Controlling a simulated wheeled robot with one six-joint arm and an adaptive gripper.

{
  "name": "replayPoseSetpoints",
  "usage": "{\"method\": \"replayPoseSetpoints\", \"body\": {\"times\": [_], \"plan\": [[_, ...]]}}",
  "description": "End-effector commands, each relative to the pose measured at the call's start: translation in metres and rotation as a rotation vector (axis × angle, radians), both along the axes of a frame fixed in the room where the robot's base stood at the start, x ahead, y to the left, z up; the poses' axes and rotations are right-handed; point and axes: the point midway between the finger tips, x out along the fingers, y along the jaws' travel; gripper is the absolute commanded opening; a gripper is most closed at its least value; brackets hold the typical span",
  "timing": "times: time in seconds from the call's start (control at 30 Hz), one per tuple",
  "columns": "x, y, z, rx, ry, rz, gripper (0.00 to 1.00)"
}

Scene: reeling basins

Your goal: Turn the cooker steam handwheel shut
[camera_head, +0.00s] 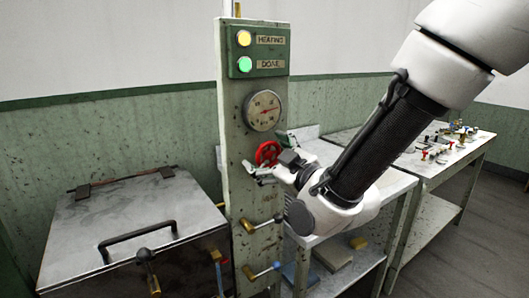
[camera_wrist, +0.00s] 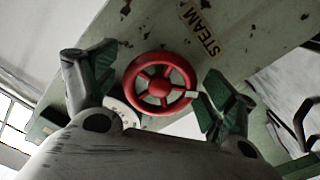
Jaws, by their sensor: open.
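The red steam handwheel (camera_head: 267,152) is on the front of the pale green panel post (camera_head: 237,150), below the round gauge. In the wrist view the handwheel (camera_wrist: 160,86) shows its spoked rim and hub, with a small white mark on the rim at the right and a STEAM label (camera_wrist: 201,31) above. My gripper (camera_head: 268,172) is at the handwheel. In the wrist view its open fingers (camera_wrist: 158,84) stand on either side of the wheel, with gaps between the green pads and the rim. I cannot tell how deep the fingers reach around it.
A gauge (camera_head: 262,110) and lit HEATING and DONE lamps (camera_head: 244,64) are above. Two brass valves with levers (camera_head: 249,226) are below. A metal-lidded cooker (camera_head: 140,232) stands left. A bench (camera_head: 455,150) with small fittings stands right.

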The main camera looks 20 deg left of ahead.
Motion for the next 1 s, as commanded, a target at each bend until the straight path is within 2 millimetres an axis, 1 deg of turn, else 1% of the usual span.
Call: {"method": "replayPoseSetpoints", "body": {"times": [0.1, 0.13, 0.27, 0.3, 0.37, 0.4, 0.77, 1.0], "plan": [[-0.0001, 0.0001, -0.0001, 0.0, 0.0, 0.0, 0.84], [0.0, 0.0001, -0.0001, 0.0, 0.0, 0.0, 0.83], [0.0, 0.0001, -0.0001, 0.0, 0.0, 0.001, 0.59], [0.0, 0.0001, -0.0001, 0.0, 0.0, 0.0, 0.52], [0.0, 0.0001, -0.0001, 0.0, 0.0, 0.001, 0.41], [0.0, 0.0002, -0.0002, 0.0, 0.0, 0.001, 0.38], [0.0, 0.0004, -0.0003, 0.029, 0.035, 0.001, 0.38], [-0.0001, 0.0006, -0.0003, 0.123, 0.145, 0.001, 0.38]]}}
